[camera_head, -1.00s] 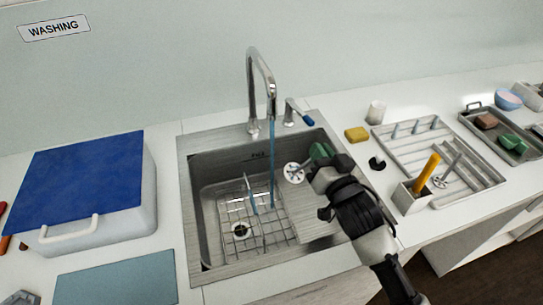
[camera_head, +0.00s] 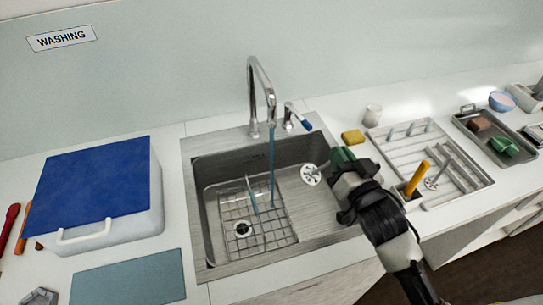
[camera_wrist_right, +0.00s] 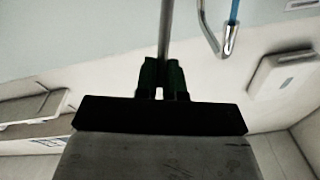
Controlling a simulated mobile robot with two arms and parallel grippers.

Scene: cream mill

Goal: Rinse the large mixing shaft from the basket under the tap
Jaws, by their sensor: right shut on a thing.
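My right gripper (camera_head: 343,157), with green fingertips, is shut on a thin metal shaft (camera_wrist_right: 165,35) with a pale, holed disc head (camera_head: 311,174). The disc is over the right part of the steel sink (camera_head: 215,268), to the right of the water and apart from it. In the right wrist view, the fingertips (camera_wrist_right: 161,79) close around the grey rod. The tap (camera_head: 254,95) is running, a thin blue stream (camera_head: 271,160) falling into the sink. Its lever (camera_head: 296,117) has a blue tip. My left gripper is not in view.
A wire rack (camera_head: 235,215) lies in the sink. A blue-lidded box (camera_head: 95,180) and a teal mat (camera_head: 130,278) are left. Right are a yellow sponge (camera_head: 352,136), a white cup (camera_head: 373,115), a slatted drying rack (camera_head: 398,150), a yellow handle (camera_head: 417,178) and a tray (camera_head: 470,128).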

